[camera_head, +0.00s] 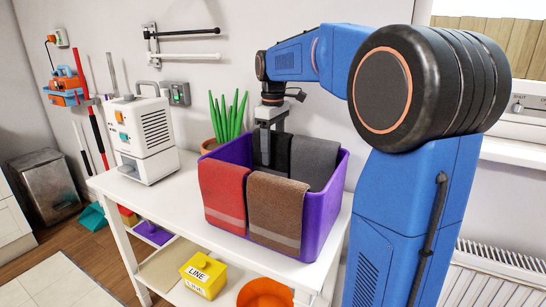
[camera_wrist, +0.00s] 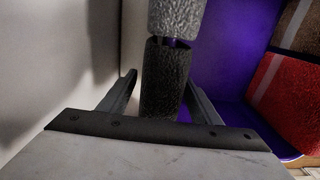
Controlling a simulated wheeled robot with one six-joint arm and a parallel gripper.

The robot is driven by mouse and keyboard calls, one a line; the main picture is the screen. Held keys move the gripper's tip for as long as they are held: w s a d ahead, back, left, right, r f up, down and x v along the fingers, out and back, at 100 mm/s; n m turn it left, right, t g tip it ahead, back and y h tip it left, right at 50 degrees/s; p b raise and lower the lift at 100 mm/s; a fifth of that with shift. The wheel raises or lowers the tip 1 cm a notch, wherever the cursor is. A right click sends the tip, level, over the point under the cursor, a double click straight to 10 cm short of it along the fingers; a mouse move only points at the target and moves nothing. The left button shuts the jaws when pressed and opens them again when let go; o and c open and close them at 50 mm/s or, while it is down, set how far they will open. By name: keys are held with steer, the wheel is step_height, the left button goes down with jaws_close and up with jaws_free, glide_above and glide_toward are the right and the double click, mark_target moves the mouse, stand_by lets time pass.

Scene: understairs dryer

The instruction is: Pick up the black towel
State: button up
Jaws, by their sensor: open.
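The black towel (camera_head: 283,152) hangs over the back rim of the purple bin (camera_head: 325,205), partly hidden behind my gripper (camera_head: 266,160) in the head view. In the wrist view the black towel (camera_wrist: 166,75) lies between the two spread fingers of my gripper (camera_wrist: 161,82), seen end on. The gripper is open and points down at the bin's back rim. Gaps show between the towel and the fingers in the wrist view. Whether the fingertips reach below the towel's top cannot be told.
A grey towel (camera_head: 315,160) hangs beside the black one. A red towel (camera_head: 222,195) and a brown towel (camera_head: 277,210) hang on the front rim. A potted plant (camera_head: 228,120) stands behind the bin, near the wall. A white machine (camera_head: 143,135) stands left on the table.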

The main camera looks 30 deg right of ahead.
steer(key=shift+f, duration=1.05)
steer(key=c, duration=1.1)
steer(key=shift+c, duration=0.2)
step_height(320, 180, up, 28)
